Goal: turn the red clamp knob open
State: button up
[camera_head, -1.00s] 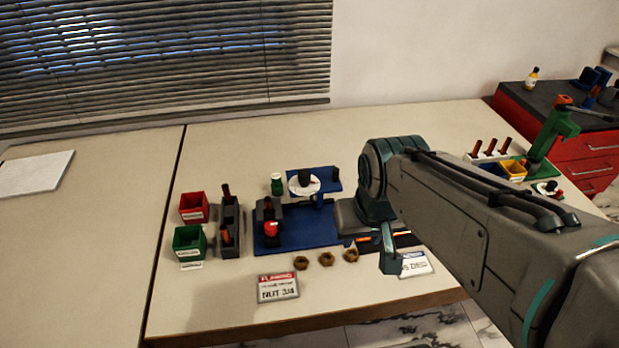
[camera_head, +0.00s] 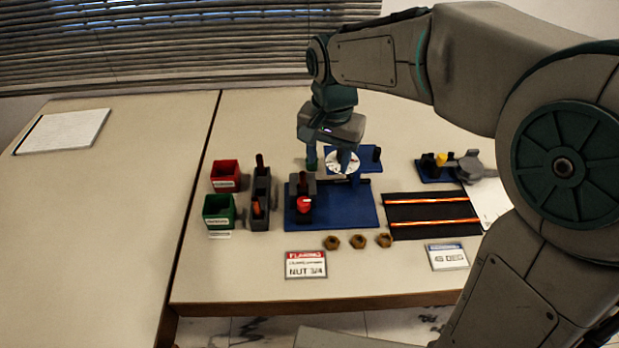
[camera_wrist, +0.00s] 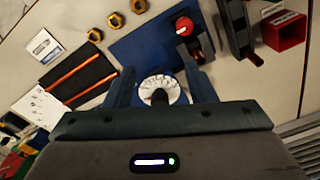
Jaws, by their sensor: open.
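The red clamp knob (camera_head: 304,203) sits on a dark block at the left of the blue base plate (camera_head: 345,210). In the wrist view the red knob (camera_wrist: 183,26) shows beyond my fingertips, up and to the right, with a white mark on its face. My gripper (camera_head: 329,165) is open above the back of the blue fixture, behind the knob and apart from it. In the wrist view my gripper's fingers (camera_wrist: 162,80) stand either side of a white dial (camera_wrist: 152,84) with a black post. I cannot tell whether they touch it.
A grey rack (camera_head: 261,205) with orange-handled tools stands left of the plate, beside red (camera_head: 225,174) and green (camera_head: 218,208) bins. Several brass nuts (camera_head: 358,241) and a sign (camera_head: 306,265) lie in front. A black mat (camera_head: 432,222) with orange rods lies to the right.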

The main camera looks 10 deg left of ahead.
send_near(303, 201)
jog(key=shift+m+g, duration=0.3)
jog(key=f, duration=0.9)
jog(key=shift+w+b, duration=0.25)
jog(key=shift+b, duration=0.05)
jog(key=shift+r, duration=0.1)
jog(key=c, duration=1)
